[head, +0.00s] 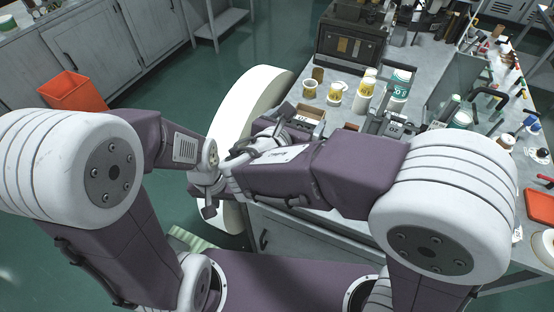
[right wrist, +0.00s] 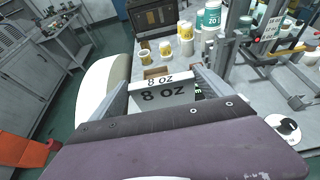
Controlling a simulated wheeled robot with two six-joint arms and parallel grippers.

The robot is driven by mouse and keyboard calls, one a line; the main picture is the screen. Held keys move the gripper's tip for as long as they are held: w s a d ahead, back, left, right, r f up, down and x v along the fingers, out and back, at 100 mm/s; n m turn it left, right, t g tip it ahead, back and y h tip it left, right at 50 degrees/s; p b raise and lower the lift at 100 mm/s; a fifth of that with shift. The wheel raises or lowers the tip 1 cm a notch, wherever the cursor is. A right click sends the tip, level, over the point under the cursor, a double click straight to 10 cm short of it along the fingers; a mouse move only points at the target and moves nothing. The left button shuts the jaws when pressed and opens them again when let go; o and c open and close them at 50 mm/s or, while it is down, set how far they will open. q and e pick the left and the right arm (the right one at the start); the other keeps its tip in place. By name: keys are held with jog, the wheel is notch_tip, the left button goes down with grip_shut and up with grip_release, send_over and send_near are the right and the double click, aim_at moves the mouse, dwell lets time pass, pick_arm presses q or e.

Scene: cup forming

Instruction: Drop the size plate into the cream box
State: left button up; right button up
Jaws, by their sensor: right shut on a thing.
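The size plate (right wrist: 164,94), pale grey with dark "8 oz" lettering, is between the fingers of my right gripper (right wrist: 166,86) in the right wrist view. The gripper is shut on it. In the head view my right gripper (head: 274,134) is near the bench's left end, partly hidden by its own arm. A small open box with brown and pale sides (head: 308,114) stands just beyond it; it also shows behind the plate in the right wrist view (right wrist: 156,72). I cannot tell for sure that this is the cream box. My left gripper (head: 208,204) is lower left; its fingers are unclear.
A large white rounded body (head: 250,92) stands left of the bench. Several cups and tubs (head: 366,84) stand behind the box. A dark machine (head: 352,38) is at the back. A metal fixture (head: 392,124) stands to the right. An orange bin (head: 72,90) is far left.

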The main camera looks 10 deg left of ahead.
jog(key=shift+d+r, duration=0.15)
jog(key=shift+d, duration=0.3)
jog(key=shift+s+d, duration=0.15)
jog(key=shift+d, duration=0.05)
pick_arm(q)
jog(key=f+b, duration=0.1)
jog(key=b, duration=0.1)
jog(key=f+b, duration=0.4)
jog(key=shift+d+f, duration=0.25)
pick_arm(e)
notch_tip(320, 180, down, 6)
jog(key=shift+a, duration=0.3)
jog(key=o, duration=1.2)
jog(key=shift+a, duration=0.1)
